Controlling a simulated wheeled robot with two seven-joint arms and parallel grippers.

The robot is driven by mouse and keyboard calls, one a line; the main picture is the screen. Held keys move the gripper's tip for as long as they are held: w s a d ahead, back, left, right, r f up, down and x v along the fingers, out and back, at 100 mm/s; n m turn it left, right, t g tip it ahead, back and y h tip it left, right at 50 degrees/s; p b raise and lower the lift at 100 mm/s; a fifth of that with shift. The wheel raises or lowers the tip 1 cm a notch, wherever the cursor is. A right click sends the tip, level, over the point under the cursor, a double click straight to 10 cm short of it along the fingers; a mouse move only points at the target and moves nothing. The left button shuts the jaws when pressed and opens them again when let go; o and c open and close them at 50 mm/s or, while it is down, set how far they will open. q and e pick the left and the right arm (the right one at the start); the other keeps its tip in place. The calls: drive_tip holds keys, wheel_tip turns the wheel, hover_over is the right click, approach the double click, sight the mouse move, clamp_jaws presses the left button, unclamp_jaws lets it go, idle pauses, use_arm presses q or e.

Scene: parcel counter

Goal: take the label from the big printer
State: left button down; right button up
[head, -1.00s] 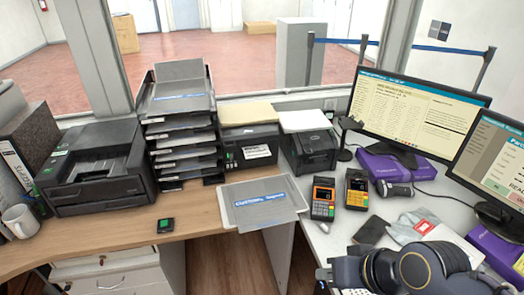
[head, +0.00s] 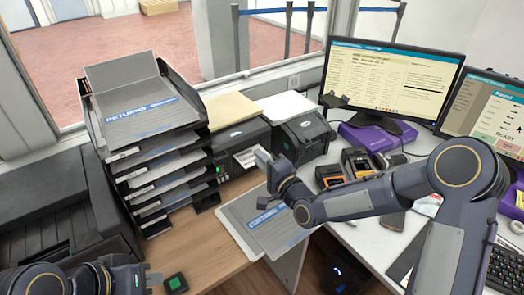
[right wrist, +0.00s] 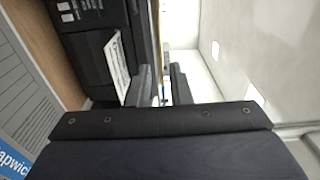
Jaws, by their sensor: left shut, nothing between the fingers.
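The white printed label (head: 247,157) sticks out at the front of the big black printer (head: 228,142) in the head view. In the right wrist view the label (right wrist: 117,66) lies just left of the fingers, against the dark printer front (right wrist: 90,45). My right gripper (head: 264,160) is close to the label's right side in the head view. In the right wrist view its two fingers (right wrist: 160,86) stand apart, and the label appears outside them. My left gripper (head: 128,277) is low at the left, shut and empty, partly cut off by the frame.
A smaller black printer (head: 307,138) stands to the right, near two card terminals (head: 345,168). A stack of paper trays (head: 150,150) stands left of the big printer. A grey customs folder (head: 262,222) lies below my right gripper.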

drive_tip(key=w+a+f+b, duration=0.3)
drive_tip(key=w+f+b, duration=0.1)
drive_tip(key=f, duration=0.3)
drive_tip(key=shift+b, duration=0.5)
idle(0.3)
clamp_jaws()
